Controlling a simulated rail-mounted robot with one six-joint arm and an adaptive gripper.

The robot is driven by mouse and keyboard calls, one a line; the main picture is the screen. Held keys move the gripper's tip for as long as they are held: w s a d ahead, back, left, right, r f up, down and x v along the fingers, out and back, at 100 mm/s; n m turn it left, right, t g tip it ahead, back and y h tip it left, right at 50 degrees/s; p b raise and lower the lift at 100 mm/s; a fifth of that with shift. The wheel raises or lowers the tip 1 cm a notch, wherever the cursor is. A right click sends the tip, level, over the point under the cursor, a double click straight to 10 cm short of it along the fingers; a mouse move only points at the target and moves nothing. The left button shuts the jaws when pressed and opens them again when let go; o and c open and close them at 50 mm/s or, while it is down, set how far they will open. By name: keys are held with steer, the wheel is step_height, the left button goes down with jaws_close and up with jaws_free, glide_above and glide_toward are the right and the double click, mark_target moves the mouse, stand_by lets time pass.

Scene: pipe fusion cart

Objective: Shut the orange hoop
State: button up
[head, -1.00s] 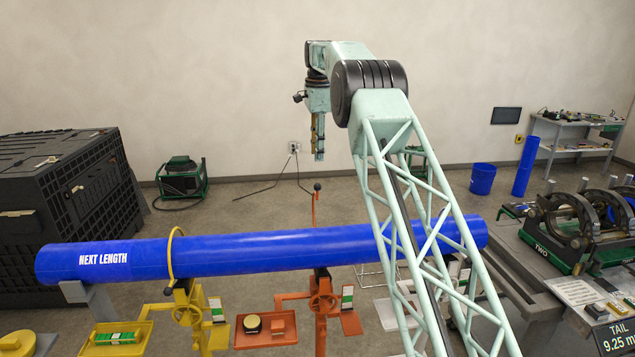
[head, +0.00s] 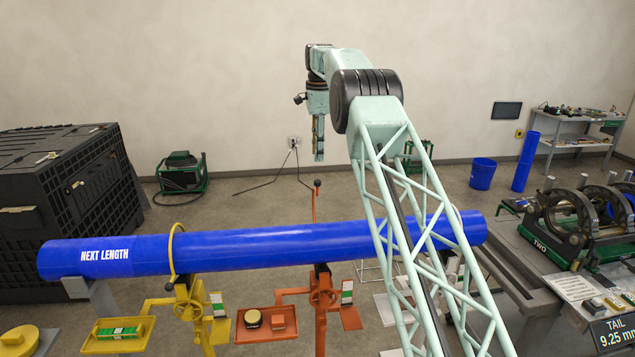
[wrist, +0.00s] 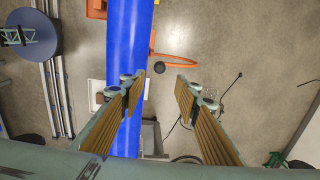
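The orange hoop (head: 314,205) stands open behind the blue pipe (head: 210,253), rising to a black ball (head: 317,183) at its free end. In the wrist view the orange hoop (wrist: 180,62) reaches out from the right side of the blue pipe (wrist: 128,40), with the black ball (wrist: 160,70) at its tip. My gripper (head: 319,158) hangs pointing down above and behind the pipe, over the hoop. In the wrist view my gripper (wrist: 160,80) is open and empty, its fingers well apart. The ball shows between and just beyond the fingertips, apart from them.
The orange stand (head: 321,295) carries a tray (head: 265,338). A yellow stand (head: 187,305) with a yellow hoop (head: 172,250) around the pipe is on the left. A black crate (head: 60,200) stands far left, the fusion machine (head: 560,225) right. Floor behind the pipe is mostly clear.

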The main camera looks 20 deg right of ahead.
mark_target(318, 180)
steer(key=f, duration=0.8)
steer(key=w+f, duration=0.1)
steer(key=f, duration=0.4)
steer(key=shift+d, duration=0.1)
steer(key=shift+c, duration=0.5)
jaws_close()
